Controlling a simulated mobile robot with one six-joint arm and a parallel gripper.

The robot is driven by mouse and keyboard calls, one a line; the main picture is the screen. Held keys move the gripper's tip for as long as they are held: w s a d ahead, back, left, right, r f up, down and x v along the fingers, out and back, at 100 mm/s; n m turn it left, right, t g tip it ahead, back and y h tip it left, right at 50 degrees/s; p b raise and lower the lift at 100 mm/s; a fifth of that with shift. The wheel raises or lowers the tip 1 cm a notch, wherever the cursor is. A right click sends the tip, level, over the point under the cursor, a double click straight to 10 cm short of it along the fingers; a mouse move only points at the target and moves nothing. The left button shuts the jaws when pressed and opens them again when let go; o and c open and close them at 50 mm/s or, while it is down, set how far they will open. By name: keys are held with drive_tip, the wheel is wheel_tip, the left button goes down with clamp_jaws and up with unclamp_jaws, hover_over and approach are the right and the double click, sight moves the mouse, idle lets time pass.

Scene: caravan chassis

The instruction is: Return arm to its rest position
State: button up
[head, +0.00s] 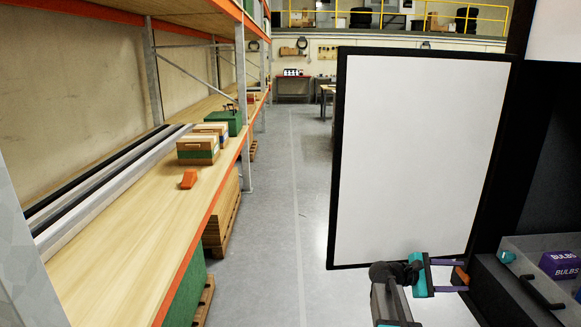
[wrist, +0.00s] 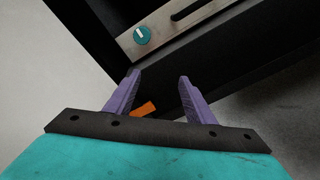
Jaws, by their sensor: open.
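My gripper (head: 445,277) is at the lower right in the head view, with its fingers pointing right toward the dark cabinet. In the wrist view its two purple fingers (wrist: 158,96) are spread apart with nothing between the tips. A small orange thing (wrist: 144,109) shows beside the left finger in the wrist view; it also shows near the fingertips in the head view (head: 461,275). My arm is stretched out in front of the cabinet and the white panel.
A large black-framed white panel (head: 420,160) stands behind my gripper. Wooden shelving (head: 130,240) with an orange block (head: 189,179) runs along the left. The aisle floor (head: 280,220) is clear.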

drive_tip(key=s+a+f+m+y, duration=0.1)
drive_tip(key=s+a+f+y, duration=0.25)
drive_tip(key=a+f, duration=0.45)
drive_tip(key=s+a+f+m+y, duration=0.1)
drive_tip(key=s+a+f+y, duration=0.3)
drive_tip(key=f, duration=0.9)
drive_tip(key=s+a+f+m+y, duration=0.1)
drive_tip(key=s+a+f, duration=0.4)
drive_tip(key=f, duration=0.5)
drive_tip(key=s+a+f+m+g+y, duration=0.2)
drive_tip(key=s+a+f+m+y, duration=0.1)
drive_tip(key=s+a+f, duration=0.5)
drive_tip(key=s+a+f+m+g+y, duration=0.2)
drive_tip(key=s+a+f+y, duration=0.3)
drive_tip(key=s+a, duration=0.9)
wheel_tip(320, 180, down, 3)
drive_tip(key=shift+s+a+r+m, duration=0.1)
drive_tip(key=shift+s+a+m, duration=0.3)
drive_tip(key=shift+a+m, duration=0.25)
wheel_tip(320, 180, down, 26)
drive_tip(key=w+b, duration=0.1)
drive_tip(key=b, duration=2.4)
drive_tip(key=shift+r, duration=0.15)
